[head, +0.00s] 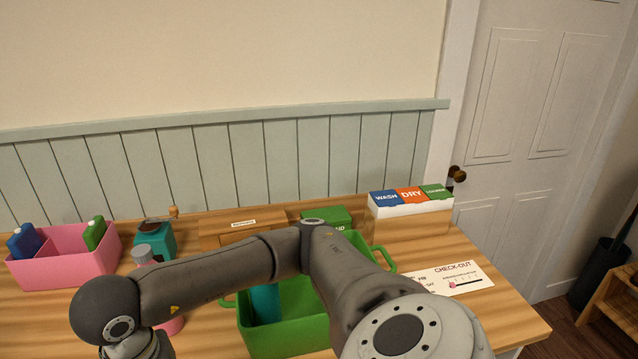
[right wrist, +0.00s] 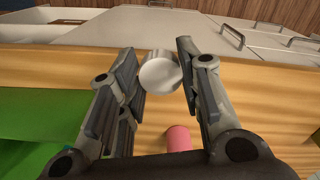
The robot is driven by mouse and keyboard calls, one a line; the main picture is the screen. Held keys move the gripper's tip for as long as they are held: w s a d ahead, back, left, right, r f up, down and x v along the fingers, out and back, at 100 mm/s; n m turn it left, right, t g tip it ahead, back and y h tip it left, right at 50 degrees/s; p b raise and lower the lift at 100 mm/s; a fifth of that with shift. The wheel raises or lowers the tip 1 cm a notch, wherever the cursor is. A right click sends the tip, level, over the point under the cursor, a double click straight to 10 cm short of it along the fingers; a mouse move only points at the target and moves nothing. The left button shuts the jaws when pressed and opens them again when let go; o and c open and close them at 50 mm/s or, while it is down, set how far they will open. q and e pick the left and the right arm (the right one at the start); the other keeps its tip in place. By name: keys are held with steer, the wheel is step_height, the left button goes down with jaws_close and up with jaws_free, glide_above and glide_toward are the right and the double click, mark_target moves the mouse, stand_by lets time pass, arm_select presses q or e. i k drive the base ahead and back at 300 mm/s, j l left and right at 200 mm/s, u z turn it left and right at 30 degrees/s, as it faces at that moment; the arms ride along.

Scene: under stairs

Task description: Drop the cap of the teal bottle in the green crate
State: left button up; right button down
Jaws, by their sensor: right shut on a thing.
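My right arm crosses the head view, and its gripper is cut off at the bottom left. In the right wrist view, the right gripper (right wrist: 162,75) is shut on a pale grey round cap (right wrist: 160,74), held between its fingertips. The frames do not show which bottle it came from. The green crate (head: 290,338) stands on the table, right of the right wrist and partly hidden by my arm. A teal bottle (head: 264,303) stands inside it, its top hidden behind the arm. My left gripper is not in view.
A check-out card (head: 450,279) lies right.

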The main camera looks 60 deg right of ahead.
mark_target(318, 312)
steer(key=i+j, duration=0.25)
steer(key=z, duration=2.25)
steer(key=u, duration=1.3)
steer(key=k+l+u, duration=0.15)
steer(key=l, duration=0.35)
steer(key=k+l+u, duration=0.1)
steer(key=k+l, duration=0.3)
steer(key=i, duration=0.45)
